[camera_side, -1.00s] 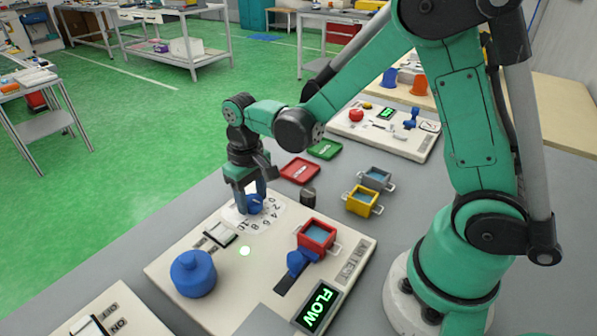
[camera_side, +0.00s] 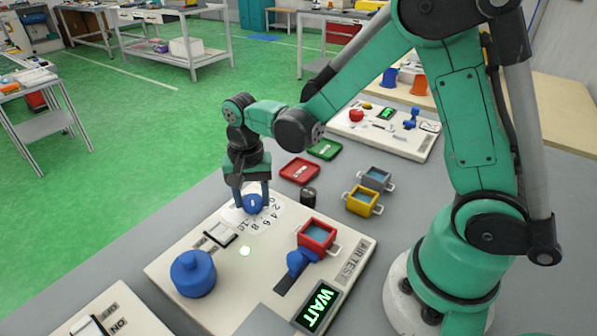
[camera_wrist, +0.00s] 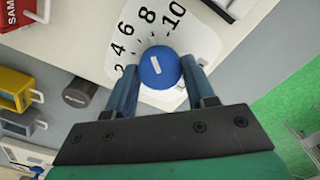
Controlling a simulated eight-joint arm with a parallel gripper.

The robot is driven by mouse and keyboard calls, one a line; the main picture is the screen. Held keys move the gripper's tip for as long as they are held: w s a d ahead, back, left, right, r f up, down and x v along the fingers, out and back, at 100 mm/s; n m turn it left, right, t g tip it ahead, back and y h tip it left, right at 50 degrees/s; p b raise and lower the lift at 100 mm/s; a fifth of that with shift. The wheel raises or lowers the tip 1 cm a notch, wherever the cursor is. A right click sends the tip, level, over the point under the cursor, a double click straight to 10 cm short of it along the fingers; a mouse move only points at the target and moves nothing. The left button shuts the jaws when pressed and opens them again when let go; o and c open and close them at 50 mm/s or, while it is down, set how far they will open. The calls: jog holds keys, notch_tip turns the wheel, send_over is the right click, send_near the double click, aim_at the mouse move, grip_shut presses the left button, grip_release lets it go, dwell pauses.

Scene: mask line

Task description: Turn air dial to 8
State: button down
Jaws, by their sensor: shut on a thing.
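The blue dial knob (camera_side: 252,203) sits on a white scale plate (camera_side: 265,222) on the cream test panel (camera_side: 165,262). My gripper (camera_side: 251,206) points down and is shut on the knob, one finger on either side. In the wrist view the knob (camera_wrist: 158,70) sits between the fingertips, and the scale plate (camera_wrist: 195,38) shows 2, 4, 6, 8 and 10. The knob's white mark slants toward the upper left, roughly the 6 to 8 part of the scale; the exact reading is unclear. The panel display (camera_side: 320,306) reads WAIT in green.
A red container (camera_side: 317,235) sits beside a blue clamp (camera_side: 298,262) on the panel. A blue knobbed cylinder (camera_side: 193,273), a switch (camera_side: 220,235) and a lit lamp (camera_side: 245,251) are nearby. A dark peg (camera_side: 308,196) and yellow container (camera_side: 362,201) stand behind.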

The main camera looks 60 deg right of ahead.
aim_at(252, 199)
jog(key=shift+m, duration=0.4)
jog(key=shift+c, duration=1.4)
grip_release()
jog(key=shift+r, duration=2.8)
